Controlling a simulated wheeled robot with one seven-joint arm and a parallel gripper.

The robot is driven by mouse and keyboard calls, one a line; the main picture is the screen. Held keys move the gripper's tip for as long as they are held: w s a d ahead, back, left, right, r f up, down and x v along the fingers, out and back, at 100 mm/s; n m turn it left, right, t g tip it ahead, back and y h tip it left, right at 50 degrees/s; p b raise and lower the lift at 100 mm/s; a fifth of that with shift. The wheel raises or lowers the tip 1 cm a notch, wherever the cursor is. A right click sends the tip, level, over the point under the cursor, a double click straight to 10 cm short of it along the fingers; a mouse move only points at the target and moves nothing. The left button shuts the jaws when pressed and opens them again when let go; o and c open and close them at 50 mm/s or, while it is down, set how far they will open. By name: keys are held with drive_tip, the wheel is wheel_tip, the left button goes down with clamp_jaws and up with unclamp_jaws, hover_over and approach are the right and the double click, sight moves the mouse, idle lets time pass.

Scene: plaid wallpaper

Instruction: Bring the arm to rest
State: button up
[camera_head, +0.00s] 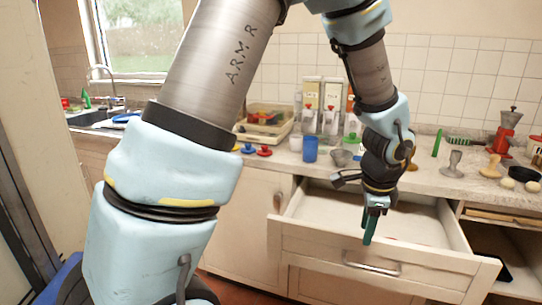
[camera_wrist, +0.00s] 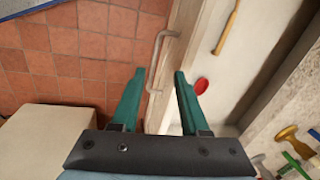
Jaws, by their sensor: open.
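My gripper (camera_head: 371,222) hangs in front of and above an open drawer (camera_head: 330,240) in the head view, fingers pointing down. In the wrist view my gripper (camera_wrist: 156,80) shows two green fingers spread apart with nothing between them. Below them are the drawer's front and its metal handle (camera_wrist: 157,60). A red round thing (camera_wrist: 201,86) and a wooden stick-like thing (camera_wrist: 227,28) lie inside the drawer. My arm is bent and crosses much of the head view, hiding part of the counter.
The counter (camera_head: 425,180) holds a blue cup (camera_head: 310,149), dispensers (camera_head: 320,105), a red grinder (camera_head: 504,132) and several small items. A sink (camera_head: 95,115) is at the left under the window. A tiled floor (camera_wrist: 60,60) lies before the drawer.

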drive_tip(key=w+a+r+n, duration=0.1)
drive_tip(key=w+a+n, duration=0.2)
drive_tip(key=a+n, duration=0.35)
drive_tip(key=w+a+r+n, duration=0.2)
drive_tip(key=w+a+n, duration=0.1)
drive_tip(key=a, duration=0.7)
drive_tip(key=s+a+n, duration=0.1)
drive_tip(key=a+n, duration=0.4)
drive_tip(key=a, duration=0.3)
drive_tip(key=s+a+r+n, duration=0.1)
drive_tip(key=s+a+n, duration=0.1)
drive_tip(key=a+n, duration=0.4)
drive_tip(key=shift+s+a+y, duration=0.25)
drive_tip(key=shift+a+y, duration=0.05)
drive_tip(key=shift+a, duration=0.85)
